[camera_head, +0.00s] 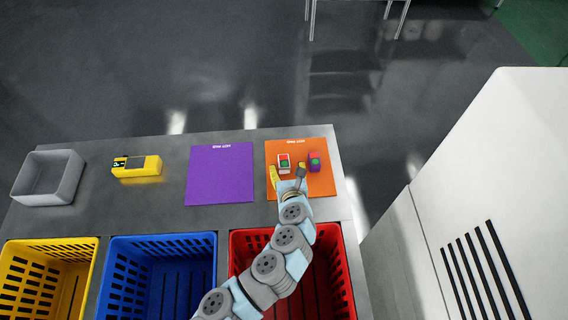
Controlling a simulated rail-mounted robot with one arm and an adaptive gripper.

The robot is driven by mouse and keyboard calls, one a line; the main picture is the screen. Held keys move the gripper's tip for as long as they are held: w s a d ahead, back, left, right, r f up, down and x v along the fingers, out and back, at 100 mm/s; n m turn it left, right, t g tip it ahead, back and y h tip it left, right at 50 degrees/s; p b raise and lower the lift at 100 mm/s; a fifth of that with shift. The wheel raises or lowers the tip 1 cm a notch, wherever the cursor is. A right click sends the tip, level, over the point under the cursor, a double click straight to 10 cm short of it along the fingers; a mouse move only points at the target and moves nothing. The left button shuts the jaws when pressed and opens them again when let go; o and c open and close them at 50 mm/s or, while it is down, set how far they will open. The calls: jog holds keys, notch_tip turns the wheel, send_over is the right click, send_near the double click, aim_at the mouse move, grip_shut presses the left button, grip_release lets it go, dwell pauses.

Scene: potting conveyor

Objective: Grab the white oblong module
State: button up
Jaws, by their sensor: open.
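The white module (284,168) is a small block with a red and green top, on the orange mat (322,188). My gripper (287,174) is open, with its fingers apart just in front of the white module. One finger shows at the module's left and the other at its right. Whether they touch it, and how high they are, I cannot tell. The lower part of the module is partly hidden by the gripper.
A purple block (315,165) with a green top stands close to the right of the module. A purple mat (221,175), a yellow device (145,167) and a grey bin (30,193) lie left. Yellow (82,246), blue (112,242) and red (236,236) crates line the front.

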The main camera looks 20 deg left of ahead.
aim_at(284, 159)
jog(key=shift+a+x, duration=0.15)
jog(key=shift+x, duration=0.9)
jog(key=shift+a+x, duration=0.15)
jog(key=shift+x, duration=0.95)
jog(key=shift+w+a+f+b, duration=0.1)
jog(key=shift+w+a+b, duration=0.1)
jog(key=shift+w+b, duration=0.1)
jog(key=shift+c, duration=0.3)
grip_shut()
